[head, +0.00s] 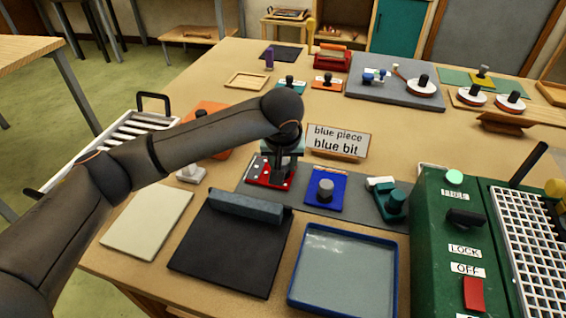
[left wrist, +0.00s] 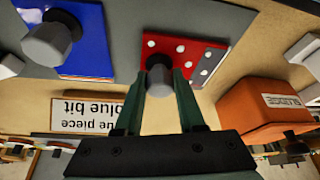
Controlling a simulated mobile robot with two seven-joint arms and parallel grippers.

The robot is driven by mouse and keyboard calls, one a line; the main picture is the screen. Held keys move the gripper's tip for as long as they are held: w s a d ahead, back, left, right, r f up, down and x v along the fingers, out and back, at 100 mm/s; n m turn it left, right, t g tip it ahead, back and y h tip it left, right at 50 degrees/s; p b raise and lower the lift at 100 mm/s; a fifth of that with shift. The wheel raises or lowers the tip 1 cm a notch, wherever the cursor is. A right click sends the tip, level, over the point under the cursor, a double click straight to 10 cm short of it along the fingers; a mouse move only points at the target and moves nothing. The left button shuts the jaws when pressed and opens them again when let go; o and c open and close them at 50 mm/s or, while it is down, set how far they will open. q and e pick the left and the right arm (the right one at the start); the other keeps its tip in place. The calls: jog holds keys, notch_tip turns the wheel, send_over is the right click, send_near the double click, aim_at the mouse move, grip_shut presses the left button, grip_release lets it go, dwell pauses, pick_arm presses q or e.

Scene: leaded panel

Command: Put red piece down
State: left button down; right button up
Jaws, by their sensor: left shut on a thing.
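The red piece (head: 263,176) is a flat red plate with white dots and a grey knob. It is at the left end of the grey mat (head: 370,211). My left gripper (head: 284,163) is above it, shut on its knob; in the left wrist view the fingers (left wrist: 159,85) close on the knob from both sides, and the red plate (left wrist: 190,55) shows beyond them. Whether the plate touches the mat is hard to tell. The blue piece (head: 315,199), with its own grey knob, lies on the mat just right of it. My right gripper is not in view.
A sign reading "blue piece blue bit" (head: 338,141) stands behind the mat. A teal tool (head: 391,203) is at the mat's right. In front are a black pad (head: 230,250), a blue-rimmed tray (head: 345,312) and a pale tile (head: 147,220). A green machine (head: 440,250) stands right.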

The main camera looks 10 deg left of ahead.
pick_arm(q)
jog(key=c, duration=0.5)
grip_release()
jog(key=shift+f, duration=0.1)
jog(key=v, duration=1.2)
jog(key=shift+p, duration=0.4)
